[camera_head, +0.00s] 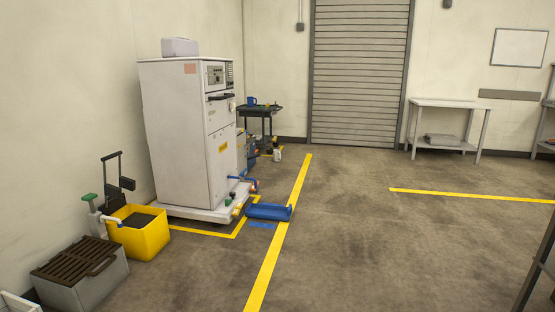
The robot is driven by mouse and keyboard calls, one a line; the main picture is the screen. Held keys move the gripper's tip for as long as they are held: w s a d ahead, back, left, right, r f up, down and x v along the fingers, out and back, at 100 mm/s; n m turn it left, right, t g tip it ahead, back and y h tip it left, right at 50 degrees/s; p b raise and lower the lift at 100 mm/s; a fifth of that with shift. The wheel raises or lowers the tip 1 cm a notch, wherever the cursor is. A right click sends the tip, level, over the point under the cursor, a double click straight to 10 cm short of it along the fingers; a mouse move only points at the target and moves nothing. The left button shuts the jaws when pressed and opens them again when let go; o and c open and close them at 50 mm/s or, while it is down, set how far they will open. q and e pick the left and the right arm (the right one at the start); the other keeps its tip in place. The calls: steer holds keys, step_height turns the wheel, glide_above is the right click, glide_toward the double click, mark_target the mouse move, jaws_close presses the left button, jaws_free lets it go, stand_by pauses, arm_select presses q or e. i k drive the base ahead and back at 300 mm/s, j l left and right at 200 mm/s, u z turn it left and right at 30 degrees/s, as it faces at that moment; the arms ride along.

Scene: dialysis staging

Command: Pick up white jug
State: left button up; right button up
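A small white container (277,154), which looks like the white jug, stands on the floor beyond the tall white machine, near the foot of a dark cart. It is far off and small, so its handle and cap cannot be made out clearly. Neither of my grippers shows in the head view.
The white machine (185,135) stands at left on a low base. A blue trough-like object (268,212) lies on the floor before it. The dark cart (263,112), yellow bucket (146,240) and grey grated box (85,285) are also at left. Open floor (350,230) spreads at centre.

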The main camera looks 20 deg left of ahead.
mark_target(276, 154)
steer(key=i+u, duration=0.2)
steer(key=i, duration=2.1)
steer(key=i+z, duration=0.15)
steer(key=i, duration=0.5)
steer(key=i+z, duration=0.15)
steer(key=i, duration=0.5)
steer(key=i+z, duration=0.15)
steer(key=i, duration=0.45)
steer(key=i+j+z, duration=0.15)
steer(key=i, duration=0.5)
steer(key=i+j+u, duration=0.2)
steer(key=i, duration=0.3)
steer(key=i+l+u, duration=0.2)
steer(key=i, duration=0.25)
steer(key=i+u, duration=0.25)
steer(key=i, duration=0.25)
steer(key=i+l+u, duration=0.2)
steer(key=i, duration=0.3)
steer(key=i+l+u, duration=0.2)
steer(key=i, duration=0.25)
steer(key=i+j+u, duration=0.3)
steer(key=i+u, duration=0.15)
steer(key=i, duration=0.3)
steer(key=i+u, duration=0.4)
steer(key=i, duration=0.35)
steer(key=i+l+u, duration=0.15)
steer(key=i+u, duration=0.3)
steer(key=i, duration=0.9)
